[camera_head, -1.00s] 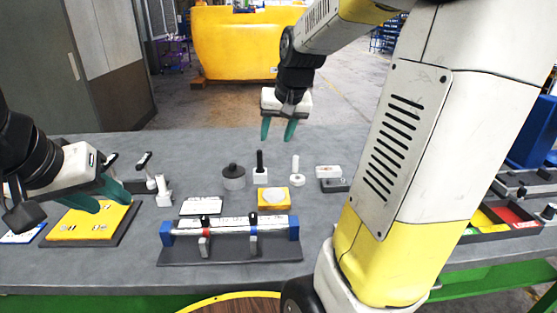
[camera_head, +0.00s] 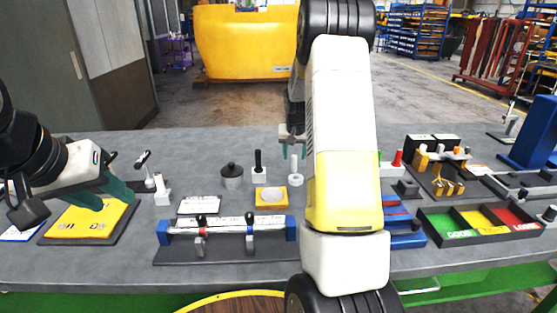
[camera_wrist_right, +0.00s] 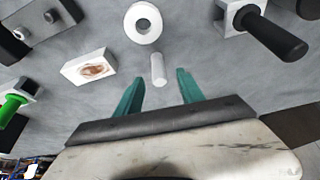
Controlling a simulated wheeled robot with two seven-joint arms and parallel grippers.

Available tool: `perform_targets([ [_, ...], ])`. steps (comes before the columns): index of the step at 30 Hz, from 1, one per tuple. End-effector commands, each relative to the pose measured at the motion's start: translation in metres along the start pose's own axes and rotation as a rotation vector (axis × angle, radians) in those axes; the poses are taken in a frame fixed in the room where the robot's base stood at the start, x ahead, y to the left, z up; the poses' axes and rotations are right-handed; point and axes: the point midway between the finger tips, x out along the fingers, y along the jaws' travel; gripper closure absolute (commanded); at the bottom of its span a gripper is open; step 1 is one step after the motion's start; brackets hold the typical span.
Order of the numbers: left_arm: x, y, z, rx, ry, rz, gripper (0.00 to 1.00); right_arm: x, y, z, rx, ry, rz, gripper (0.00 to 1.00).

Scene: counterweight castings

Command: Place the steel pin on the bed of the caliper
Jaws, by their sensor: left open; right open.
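A pale grey pin (camera_head: 295,163) shows just behind a white ring (camera_head: 296,180) on the grey bench. In the right wrist view the pin (camera_wrist_right: 157,68) is near the fingertips, apart from the ring (camera_wrist_right: 143,22). My right gripper (camera_head: 293,154) is open and empty above the pin, its fingers (camera_wrist_right: 161,78) on either side of it in the picture; I cannot tell the remaining height. A long gauge with blue end blocks (camera_head: 165,233) and a rail lies at the front; it may be the caliper. My left gripper (camera_head: 112,192) is open over a yellow board at left.
A black-handled peg (camera_head: 258,162) on a white base stands beside the pin. A white block with a brown oval (camera_wrist_right: 92,67) lies nearby. A yellow block (camera_head: 270,197) sits behind the gauge. A sorting tray (camera_head: 480,236) is at right. The bench behind the pin is clear.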

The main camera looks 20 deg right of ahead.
Motion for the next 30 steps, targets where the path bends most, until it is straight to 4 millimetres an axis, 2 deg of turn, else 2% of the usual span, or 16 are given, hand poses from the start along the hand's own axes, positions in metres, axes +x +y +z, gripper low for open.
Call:
perform_targets([
  [3,0.0,0.0,0.0,0.0,0.0,0.0,0.59,0.021,0.003,0.003,0.001,-0.004,0.001,0.54],
  [6,0.0,0.0,0.0,0.0,0.0,0.0,0.59,0.033,0.002,0.002,0.0,-0.003,0.0,0.54],
  [15,0.0,0.0,0.0,0.0,0.0,0.0,0.59,0.038,0.002,0.001,0.0,0.0,-0.001,0.54],
  [16,0.0,0.0,0.0,0.0,0.0,0.0,0.59,0.038,0.002,0.001,0.0,0.0,-0.001,0.56],
  [21,0.0,0.0,0.0,0.0,0.0,0.0,0.59,0.038,0.002,0.002,0.0,-0.001,-0.001,0.9],
  [23,0.0,0.0,0.0,0.0,0.0,0.0,0.59,0.038,0.002,0.002,0.0,-0.001,-0.001,1.0],
  [30,0.0,0.0,0.0,0.0,0.0,0.0,0.59,0.037,0.002,0.001,-0.001,0.0,-0.001,1.0],
])
